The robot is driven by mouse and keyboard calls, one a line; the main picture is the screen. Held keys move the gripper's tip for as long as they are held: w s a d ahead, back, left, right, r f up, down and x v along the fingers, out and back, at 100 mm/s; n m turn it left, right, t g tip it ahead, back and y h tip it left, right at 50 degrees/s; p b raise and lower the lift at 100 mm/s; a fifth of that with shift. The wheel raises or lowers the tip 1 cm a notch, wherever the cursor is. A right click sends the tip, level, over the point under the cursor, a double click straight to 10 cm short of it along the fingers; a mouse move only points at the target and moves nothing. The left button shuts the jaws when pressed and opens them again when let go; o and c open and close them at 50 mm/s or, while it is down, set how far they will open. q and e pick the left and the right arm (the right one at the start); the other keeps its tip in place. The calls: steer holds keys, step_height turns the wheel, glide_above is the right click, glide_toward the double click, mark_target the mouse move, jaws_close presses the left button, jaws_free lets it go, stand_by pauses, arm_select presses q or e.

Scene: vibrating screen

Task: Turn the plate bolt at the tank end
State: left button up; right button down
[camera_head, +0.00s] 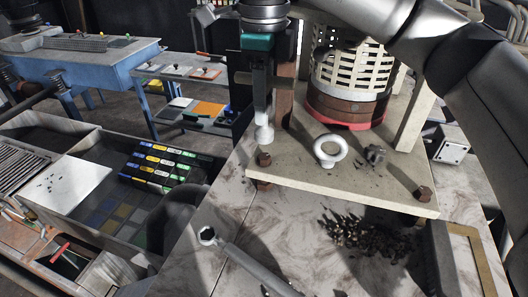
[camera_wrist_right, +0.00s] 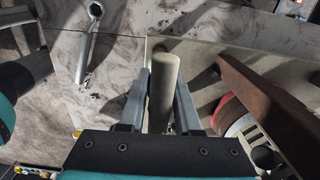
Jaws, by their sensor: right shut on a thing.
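My right gripper (camera_head: 262,82) points down above the left corner of the pale plate (camera_head: 340,190). It is shut on a grey rod-like tool (camera_head: 264,134), which also shows between the fingers in the right wrist view (camera_wrist_right: 163,85). The tool's lower end is just above a rusty hex bolt (camera_head: 264,159) at that corner; I cannot tell whether they touch. Another rusty bolt (camera_head: 424,193) stands at the plate's right corner. Which bolt is at the tank end is unclear. My left gripper is not seen.
A slotted cylinder (camera_head: 353,62) stands behind. A wrench (camera_head: 245,264) and dark debris (camera_head: 370,236) lie on the marbled surface. A grey tray with coloured blocks (camera_head: 165,167) is at left.

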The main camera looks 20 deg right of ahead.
mark_target(263, 131)
steer(key=n, duration=0.2)
steer(key=r+n+p, duration=0.1)
steer(key=n, duration=0.1)
steer(key=shift+n, duration=0.4)
steer(key=n, duration=0.2)
steer(key=n+p, duration=0.1)
steer(key=n, duration=0.1)
steer(key=shift+r, duration=0.25)
steer(key=shift+f+b, duration=1.7)
steer(key=shift+f, duration=0.6)
steer(key=shift+f+b, duration=0.95)
steer(key=shift+f, duration=0.25)
steer(key=shift+m, duration=0.3)
steer(key=m, duration=0.3)
steer(key=shift+r, duration=0.1)
